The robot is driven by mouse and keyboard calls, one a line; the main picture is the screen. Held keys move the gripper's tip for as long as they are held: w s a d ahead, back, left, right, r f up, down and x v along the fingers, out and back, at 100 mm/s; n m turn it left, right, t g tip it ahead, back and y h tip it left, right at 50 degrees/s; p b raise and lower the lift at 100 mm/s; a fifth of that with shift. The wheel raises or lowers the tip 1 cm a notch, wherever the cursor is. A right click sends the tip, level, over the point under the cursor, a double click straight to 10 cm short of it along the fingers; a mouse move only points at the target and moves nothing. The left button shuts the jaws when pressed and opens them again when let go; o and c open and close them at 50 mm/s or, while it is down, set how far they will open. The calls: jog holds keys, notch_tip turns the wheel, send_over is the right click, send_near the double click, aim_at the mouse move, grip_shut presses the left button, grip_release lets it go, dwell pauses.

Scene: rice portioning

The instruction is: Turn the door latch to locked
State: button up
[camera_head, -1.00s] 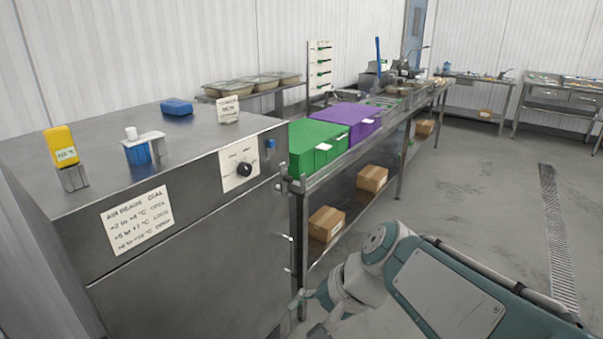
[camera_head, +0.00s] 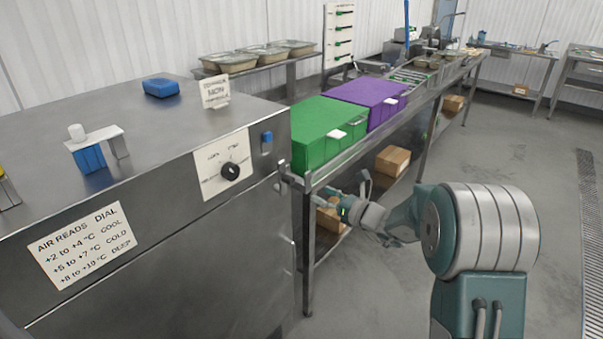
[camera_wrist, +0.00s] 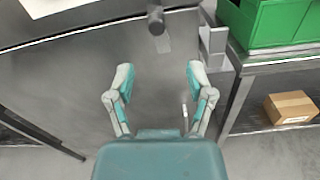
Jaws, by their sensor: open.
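The steel cabinet (camera_head: 160,250) stands at the left in the head view, with its door below a seam. What looks like the door latch, a dark round knob (camera_wrist: 156,20) with a short lighter bar under it, is at the top of the wrist view, near the door's right edge. My gripper (camera_wrist: 158,75) is open and empty, its two fingers apart below the knob and not touching it. I cannot tell the latch's setting.
A black dial (camera_head: 231,171) on a white plate and a blue piece (camera_head: 267,138) are on the cabinet front above the seam. A bench with a green bin (camera_head: 320,133) and a purple bin (camera_head: 365,98) stands close on the right. Open floor lies farther right.

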aim_at(293, 182)
jog(key=x, duration=1.1)
jog(key=shift+a, duration=0.25)
jog(key=shift+s+d, duration=0.1)
grip_shut()
